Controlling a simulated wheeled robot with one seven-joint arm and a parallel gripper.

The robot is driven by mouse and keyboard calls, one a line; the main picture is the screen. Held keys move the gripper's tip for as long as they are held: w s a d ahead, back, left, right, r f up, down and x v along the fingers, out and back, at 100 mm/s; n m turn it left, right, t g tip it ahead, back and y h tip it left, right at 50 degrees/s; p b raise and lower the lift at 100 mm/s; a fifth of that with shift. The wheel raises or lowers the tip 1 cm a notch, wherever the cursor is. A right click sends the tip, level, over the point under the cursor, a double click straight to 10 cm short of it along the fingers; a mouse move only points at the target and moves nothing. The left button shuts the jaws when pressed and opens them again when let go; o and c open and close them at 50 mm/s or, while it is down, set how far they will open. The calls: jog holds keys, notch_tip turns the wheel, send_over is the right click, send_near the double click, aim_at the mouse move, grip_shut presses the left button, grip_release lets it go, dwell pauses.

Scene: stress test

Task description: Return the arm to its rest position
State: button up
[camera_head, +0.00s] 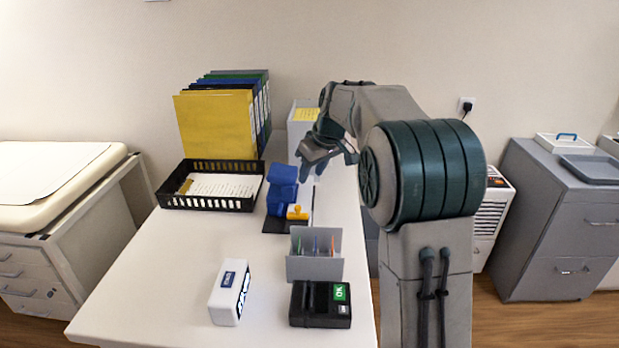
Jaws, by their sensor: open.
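My arm rises at the right of the head view and bends over the right side of the white desk (150,285). My gripper (312,172) hangs above the desk, at the right of a blue object (281,187) on a dark base, and appears empty. Its fingers are small and partly lost against the things behind. I cannot tell whether it touches the blue object or is only in front of it.
Folders (216,125) stand behind a black tray (208,204) holding papers. A yellow item (297,212), a grey pen holder (314,266), a white box (229,292) and a black device (320,304) stand nearer. The desk's front left is clear. A grey cabinet (545,225) stands right.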

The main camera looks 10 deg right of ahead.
jog(key=s+r+m+h+p, duration=0.1)
jog(key=s+r+m+p, duration=0.3)
jog(key=s, duration=1.3)
jog(key=s+f+m+p, duration=0.1)
jog(key=s+p, duration=0.1)
jog(key=s, duration=0.7)
jog(key=s+d+f+m+g+h+p, duration=0.1)
jog(key=s+p, duration=0.1)
jog(key=s, duration=0.7)
jog(key=shift+f+m, duration=0.3)
jog(key=shift+f, duration=0.05)
jog(key=shift+d, duration=0.1)
jog(key=shift+c, duration=0.4)
jog(key=shift+s, duration=0.15)
